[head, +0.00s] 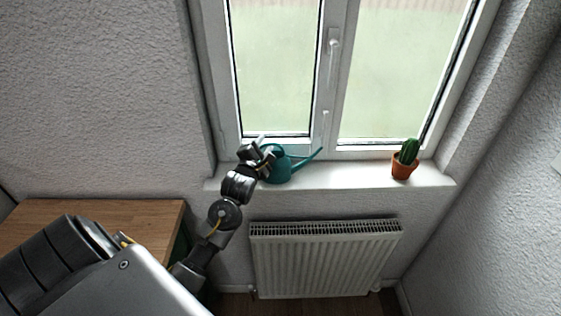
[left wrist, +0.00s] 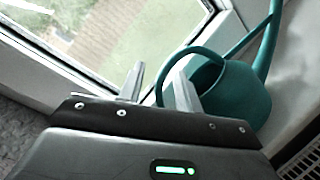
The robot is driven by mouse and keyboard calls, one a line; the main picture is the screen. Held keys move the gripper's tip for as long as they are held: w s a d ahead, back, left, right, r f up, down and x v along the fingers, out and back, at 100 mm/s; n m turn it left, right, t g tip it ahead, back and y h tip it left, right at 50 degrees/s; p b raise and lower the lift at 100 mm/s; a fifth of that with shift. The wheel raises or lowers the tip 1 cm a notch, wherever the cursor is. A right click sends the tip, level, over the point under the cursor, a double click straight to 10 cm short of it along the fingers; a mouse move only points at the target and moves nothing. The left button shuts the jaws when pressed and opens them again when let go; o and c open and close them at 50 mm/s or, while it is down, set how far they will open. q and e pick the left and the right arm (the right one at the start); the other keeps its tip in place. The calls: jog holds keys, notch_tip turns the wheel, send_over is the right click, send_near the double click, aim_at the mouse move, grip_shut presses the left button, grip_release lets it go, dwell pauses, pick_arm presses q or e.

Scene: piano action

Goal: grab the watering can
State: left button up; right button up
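The teal watering can (head: 279,168) stands on the white window sill with its long spout pointing right. In the left wrist view the can (left wrist: 236,98) is at the right, with its looped handle near the fingers. My left gripper (head: 259,152) is at the handle side of the can, on its left. In the left wrist view the two fingers of the gripper (left wrist: 160,88) are apart, and part of the handle shows between them. I cannot tell whether they touch it. My right gripper is not in view.
A potted cactus (head: 405,160) stands on the sill (head: 345,176) to the right. The closed window (head: 331,75) rises just behind the can. A white radiator (head: 326,262) is below the sill. A wooden tabletop (head: 105,220) is at the lower left. The sill between can and cactus is clear.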

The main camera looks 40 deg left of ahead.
pick_arm(q)
jog(key=shift+x, duration=1.15)
jog(key=shift+s, duration=0.1)
jog(key=shift+c, duration=1)
grip_shut()
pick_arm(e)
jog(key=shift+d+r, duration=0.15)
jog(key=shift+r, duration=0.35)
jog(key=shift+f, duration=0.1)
